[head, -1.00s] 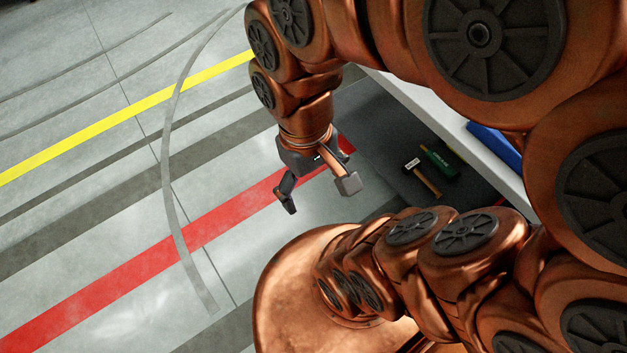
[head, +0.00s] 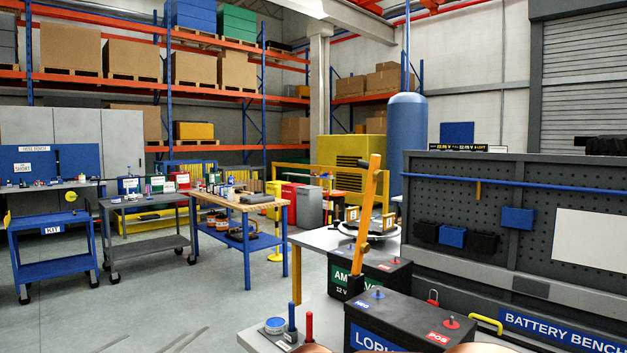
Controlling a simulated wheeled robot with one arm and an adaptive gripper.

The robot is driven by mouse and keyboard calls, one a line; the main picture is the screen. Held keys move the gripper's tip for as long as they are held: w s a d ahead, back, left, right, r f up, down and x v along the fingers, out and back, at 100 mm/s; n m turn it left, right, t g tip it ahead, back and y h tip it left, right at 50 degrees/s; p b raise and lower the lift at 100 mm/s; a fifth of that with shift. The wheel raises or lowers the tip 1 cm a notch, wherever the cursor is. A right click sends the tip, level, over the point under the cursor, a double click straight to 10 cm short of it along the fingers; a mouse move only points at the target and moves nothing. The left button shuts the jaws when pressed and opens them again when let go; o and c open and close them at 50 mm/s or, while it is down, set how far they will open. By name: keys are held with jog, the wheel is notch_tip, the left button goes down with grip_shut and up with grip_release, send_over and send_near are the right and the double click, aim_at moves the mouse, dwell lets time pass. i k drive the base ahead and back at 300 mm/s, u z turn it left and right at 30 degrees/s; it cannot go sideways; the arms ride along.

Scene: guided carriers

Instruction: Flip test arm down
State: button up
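An orange arm (head: 367,215) stands raised, slightly tilted, above the battery bench in the head view. A larger black battery with a blue label (head: 395,325) is nearer. My gripper is out of view; only a bit of my copper arm shows at the bottom edge.
The bench top (head: 318,310) holds a blue and a red post (head: 309,326) and a small round tin (head: 275,325). A pegboard (head: 515,215) with bins rises behind at right. A wooden-top table (head: 240,200) and carts (head: 50,250) stand left. Floor is open at front left.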

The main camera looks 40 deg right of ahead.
aim_at(374, 174)
jog(key=z, duration=1.65)
jog(key=k, duration=0.65)
jog(key=u, duration=0.45)
jog(key=i, duration=1.2)
jog(key=u, duration=1.1)
